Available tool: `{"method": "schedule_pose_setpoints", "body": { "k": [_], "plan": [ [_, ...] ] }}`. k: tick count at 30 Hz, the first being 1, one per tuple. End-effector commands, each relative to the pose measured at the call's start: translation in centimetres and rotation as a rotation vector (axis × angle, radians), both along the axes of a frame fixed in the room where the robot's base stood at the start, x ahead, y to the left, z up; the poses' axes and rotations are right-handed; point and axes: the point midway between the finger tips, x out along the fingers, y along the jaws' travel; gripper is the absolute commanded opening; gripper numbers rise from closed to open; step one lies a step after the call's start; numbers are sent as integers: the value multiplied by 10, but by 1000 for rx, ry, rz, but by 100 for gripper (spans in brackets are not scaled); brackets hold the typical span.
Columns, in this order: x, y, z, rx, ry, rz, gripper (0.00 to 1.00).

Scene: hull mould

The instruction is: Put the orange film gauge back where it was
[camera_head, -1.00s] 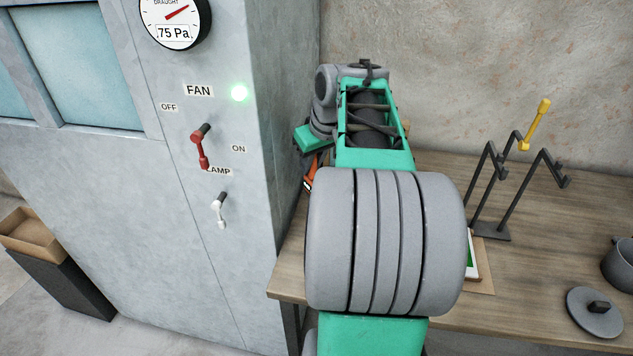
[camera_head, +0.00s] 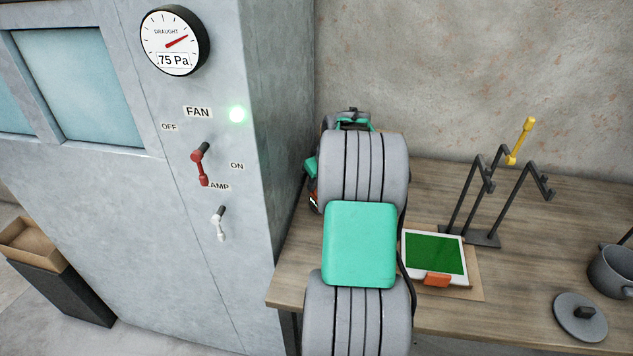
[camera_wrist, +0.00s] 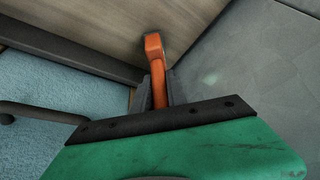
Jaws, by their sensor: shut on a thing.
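The orange film gauge (camera_wrist: 154,58) is in my gripper (camera_wrist: 158,98); the wrist view shows it standing out from between the two dark fingers, which are shut on it. Wood and a grey panel lie behind it there. In the head view my arm hides most of the gripper, beside the grey cabinet's side. A dark rack (camera_head: 482,238) with bent arms stands on the bench, and a yellow tool (camera_head: 521,141) hangs on one arm. Other hooks on the rack are empty.
A white-framed green panel (camera_head: 434,254) with an orange block (camera_head: 438,281) at its front edge lies on the wooden bench (camera_head: 520,300). A grey pot (camera_head: 612,272) and its lid (camera_head: 580,317) are at right. The cabinet (camera_head: 110,210) with levers stands close at left.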

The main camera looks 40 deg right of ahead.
Motion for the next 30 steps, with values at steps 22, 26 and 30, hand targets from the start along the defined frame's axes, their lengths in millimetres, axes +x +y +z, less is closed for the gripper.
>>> {"method": "schedule_pose_setpoints", "body": {
  "k": [22,26,30],
  "plan": [
    [-1,0,4,-1,-1,-1,40],
    [-11,1,26,-2,-4,-2,40],
    [-25,3,60,-3,-3,-1,40]
  ]
}}
